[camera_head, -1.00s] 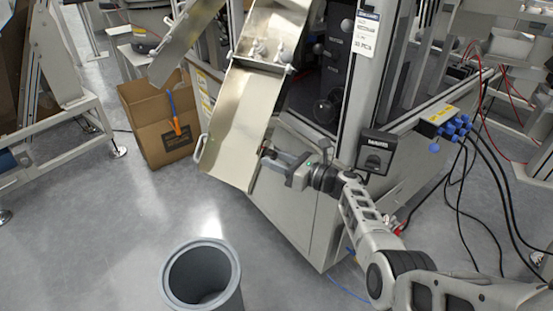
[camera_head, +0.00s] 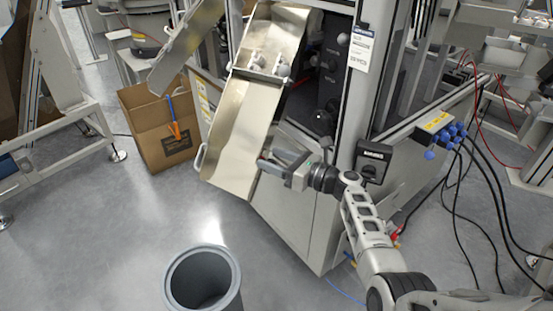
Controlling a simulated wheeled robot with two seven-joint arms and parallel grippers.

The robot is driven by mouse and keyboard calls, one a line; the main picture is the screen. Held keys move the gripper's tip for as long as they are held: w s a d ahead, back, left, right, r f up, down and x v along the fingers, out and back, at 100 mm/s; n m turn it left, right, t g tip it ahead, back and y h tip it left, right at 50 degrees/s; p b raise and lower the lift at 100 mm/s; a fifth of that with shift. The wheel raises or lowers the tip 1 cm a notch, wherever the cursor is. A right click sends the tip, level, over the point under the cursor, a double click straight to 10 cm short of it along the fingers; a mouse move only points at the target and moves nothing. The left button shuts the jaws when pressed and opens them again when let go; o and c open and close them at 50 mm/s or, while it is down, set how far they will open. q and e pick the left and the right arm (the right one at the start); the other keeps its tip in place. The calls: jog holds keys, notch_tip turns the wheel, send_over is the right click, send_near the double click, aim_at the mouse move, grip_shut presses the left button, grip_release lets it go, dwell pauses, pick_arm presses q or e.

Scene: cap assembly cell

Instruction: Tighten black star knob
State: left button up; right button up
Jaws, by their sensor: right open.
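My right gripper (camera_head: 272,149) is open at the right edge of the metal chute (camera_head: 236,130), with its fingers reaching left toward that edge. I see nothing held between the fingers. I cannot pick out the black star knob for certain. A dark round shape (camera_head: 325,117) shows in the machine opening, above and right of the gripper, but its form is too small to tell. The gripper may hide part of the chute's side. My left gripper is not in view.
The machine cabinet (camera_head: 283,210) stands close behind my right gripper. A grey bin (camera_head: 236,283) is on the floor in front. A cardboard box (camera_head: 140,122) stands at the left. Black cables (camera_head: 457,205) hang at the right. The floor between box and bin is clear.

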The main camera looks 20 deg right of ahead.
pick_arm(q)
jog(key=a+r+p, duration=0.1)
jog(key=p, duration=0.3)
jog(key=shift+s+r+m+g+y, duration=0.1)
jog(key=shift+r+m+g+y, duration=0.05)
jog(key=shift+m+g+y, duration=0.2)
pick_arm(e)
jog(key=s+a+r, duration=0.3)
jog(key=s+r, duration=0.5)
jog(key=s, duration=0.4)
jog(key=shift+a, duration=0.3)
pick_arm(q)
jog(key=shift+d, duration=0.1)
pick_arm(e)
jog(key=shift+r, duration=0.1)
